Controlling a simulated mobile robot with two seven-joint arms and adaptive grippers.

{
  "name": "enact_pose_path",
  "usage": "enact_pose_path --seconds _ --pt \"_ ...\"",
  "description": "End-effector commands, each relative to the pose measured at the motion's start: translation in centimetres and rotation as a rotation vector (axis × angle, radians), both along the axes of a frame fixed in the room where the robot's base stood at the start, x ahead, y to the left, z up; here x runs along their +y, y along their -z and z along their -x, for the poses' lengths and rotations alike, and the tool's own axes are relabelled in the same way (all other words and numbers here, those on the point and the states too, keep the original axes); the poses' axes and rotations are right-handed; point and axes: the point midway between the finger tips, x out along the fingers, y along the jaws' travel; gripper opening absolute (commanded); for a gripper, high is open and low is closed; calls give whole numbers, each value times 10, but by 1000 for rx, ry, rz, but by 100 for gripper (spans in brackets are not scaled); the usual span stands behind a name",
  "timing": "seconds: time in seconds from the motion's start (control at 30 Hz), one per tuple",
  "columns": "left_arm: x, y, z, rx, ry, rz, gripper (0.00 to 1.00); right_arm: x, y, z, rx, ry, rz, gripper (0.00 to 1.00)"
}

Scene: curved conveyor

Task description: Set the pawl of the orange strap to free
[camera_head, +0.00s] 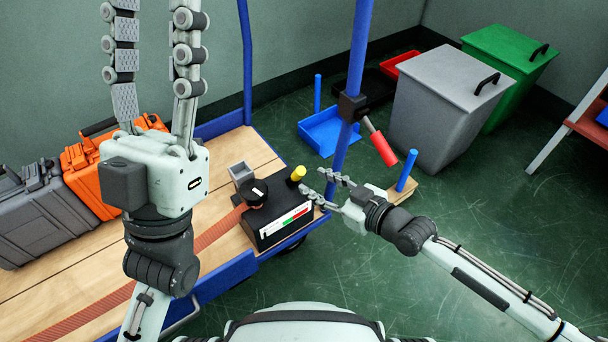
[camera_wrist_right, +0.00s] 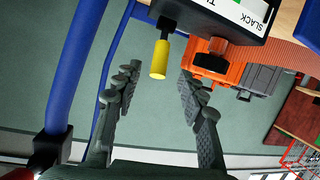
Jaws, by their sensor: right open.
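A black box (camera_head: 283,218) with a white label, partly red and green, sits at the cart's front right corner. A short yellow-ended lever (camera_head: 297,174) stands at its far right edge. A black knob (camera_head: 253,192) is at its left, where the orange strap (camera_head: 215,233) meets it. My right gripper (camera_head: 321,186) is open just right of the yellow end. In the right wrist view the yellow end (camera_wrist_right: 160,60) appears in the gap between my spread fingers (camera_wrist_right: 157,90), without visible contact. My left gripper (camera_head: 152,35) is raised, open and empty.
A blue post (camera_head: 359,60) carries a black clamp with a red handle (camera_head: 383,149), close to my right gripper. Orange (camera_head: 84,178) and grey (camera_head: 38,220) cases stand on the cart's left. Grey (camera_head: 445,105) and green (camera_head: 510,65) bins stand behind. Floor at front right is clear.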

Motion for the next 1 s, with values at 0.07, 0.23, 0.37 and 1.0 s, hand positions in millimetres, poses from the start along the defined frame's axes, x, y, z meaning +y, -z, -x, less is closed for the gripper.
enact_pose_path --seconds 0.07,0.23,0.37,1.0 --pt "0 0 0 0 0 0 40 -11 -4 12 2 -1 3 41" --pt "0 0 0 0 0 0 40 -27 -12 28 0 -1 1 41" --pt "0 0 0 0 0 0 40 -32 -15 33 -1 0 -1 41" --pt "0 0 0 0 0 0 40 -26 -25 35 -22 1 -28 41"
